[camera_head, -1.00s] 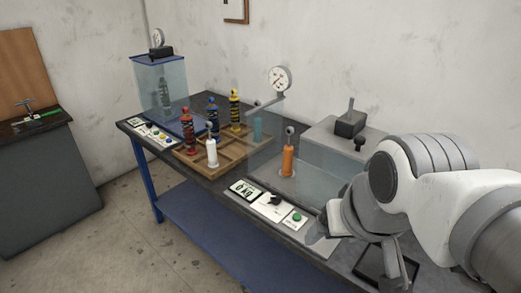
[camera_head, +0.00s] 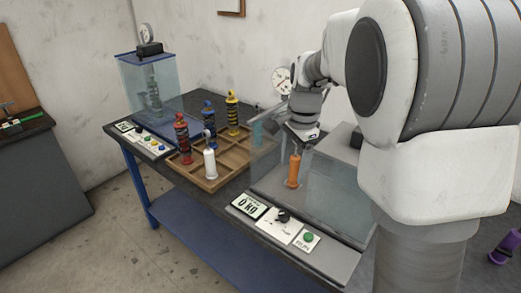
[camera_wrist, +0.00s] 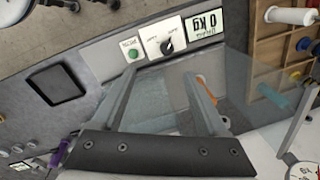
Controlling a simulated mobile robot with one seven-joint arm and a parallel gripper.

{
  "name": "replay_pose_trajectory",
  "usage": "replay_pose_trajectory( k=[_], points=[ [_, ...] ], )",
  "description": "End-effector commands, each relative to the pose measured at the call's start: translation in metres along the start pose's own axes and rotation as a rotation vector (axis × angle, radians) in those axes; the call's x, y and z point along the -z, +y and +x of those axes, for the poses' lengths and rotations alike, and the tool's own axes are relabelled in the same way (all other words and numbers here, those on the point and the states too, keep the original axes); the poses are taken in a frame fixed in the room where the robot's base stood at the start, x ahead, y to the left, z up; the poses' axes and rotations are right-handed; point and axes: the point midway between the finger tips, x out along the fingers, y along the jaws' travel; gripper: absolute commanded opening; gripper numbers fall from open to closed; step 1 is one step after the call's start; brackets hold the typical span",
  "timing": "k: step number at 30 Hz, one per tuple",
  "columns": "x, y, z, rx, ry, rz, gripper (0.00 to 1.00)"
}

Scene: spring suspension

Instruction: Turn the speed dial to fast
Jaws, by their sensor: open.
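The speed dial is a black knob (camera_head: 283,216) on a white plate at the front of the near machine, between the display and a green button (camera_head: 308,237). In the wrist view the dial (camera_wrist: 167,47) shows just beyond my fingertips, with the green button (camera_wrist: 133,53) beside it. My gripper (camera_head: 303,130) is over the near machine, behind and above the dial and apart from it. In the wrist view its two fingers (camera_wrist: 160,78) are spread, with nothing held between them. The dial's small labels are too blurred to read.
The near machine's clear guard (camera_head: 335,200) and an orange damper (camera_head: 294,168) stand close below my gripper. A wooden tray (camera_head: 205,183) with several dampers is to the left. The display (camera_head: 249,206) reads 0 kg. A purple damper (camera_head: 505,249) lies at the far right.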

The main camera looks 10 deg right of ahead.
Motion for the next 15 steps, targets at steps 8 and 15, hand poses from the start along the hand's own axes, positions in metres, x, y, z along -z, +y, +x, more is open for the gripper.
replay_pose_trajectory(
  k=[8, 15],
  points=[
    [0.014, -0.034, 0.047, -0.083, 0.019, 0.217, 0.76],
    [0.016, -0.040, 0.064, -0.100, 0.027, 0.269, 0.76]
  ],
)
